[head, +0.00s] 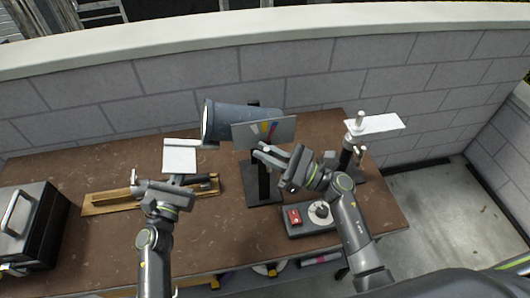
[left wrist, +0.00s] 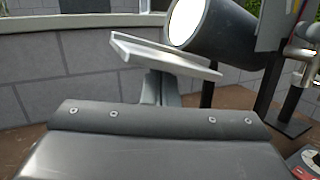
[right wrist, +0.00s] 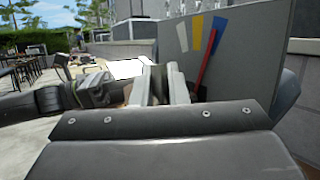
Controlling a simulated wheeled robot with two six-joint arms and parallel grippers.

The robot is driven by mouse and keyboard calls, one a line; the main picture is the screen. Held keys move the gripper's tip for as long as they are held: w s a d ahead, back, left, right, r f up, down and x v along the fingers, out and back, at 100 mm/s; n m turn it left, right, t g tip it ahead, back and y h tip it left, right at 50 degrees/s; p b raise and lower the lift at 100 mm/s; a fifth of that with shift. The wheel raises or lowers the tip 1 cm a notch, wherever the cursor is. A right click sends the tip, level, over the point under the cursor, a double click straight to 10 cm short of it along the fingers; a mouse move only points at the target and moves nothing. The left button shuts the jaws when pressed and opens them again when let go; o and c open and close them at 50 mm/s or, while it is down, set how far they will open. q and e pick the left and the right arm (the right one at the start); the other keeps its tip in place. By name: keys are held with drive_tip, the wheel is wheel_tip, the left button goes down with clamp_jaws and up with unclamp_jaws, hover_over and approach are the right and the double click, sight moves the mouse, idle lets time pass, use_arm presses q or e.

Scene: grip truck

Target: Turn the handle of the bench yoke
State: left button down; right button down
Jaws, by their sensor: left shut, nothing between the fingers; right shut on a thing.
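The bench yoke holds a large dark grey lamp drum (head: 235,122) on a black stand (head: 264,186) at the back of the bench. A grey plate with coloured stripes (head: 282,129) faces me at its right side; in the right wrist view a red pointer (right wrist: 203,60) crosses it. My right gripper (head: 265,152) is shut at the plate's lower edge, on what I take to be the yoke's handle; its fingers hide most of it. My left gripper (head: 178,180) is shut and empty, below a white tilted plate (head: 180,156) left of the yoke.
A wooden board (head: 100,203) lies under my left gripper. A black case (head: 30,225) stands at the left edge. A control box with a red switch (head: 294,216) sits under my right arm. A post with a white plate (head: 385,123) stands at the right. A block wall closes the back.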

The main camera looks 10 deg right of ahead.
idle(0.3)
drive_tip(key=c, duration=1.4)
unclamp_jaws()
drive_tip(key=shift+c, duration=0.2)
drive_tip(key=shift+d, duration=0.1)
drive_tip(key=v, duration=1.2)
drive_tip(key=shift+f, duration=0.25)
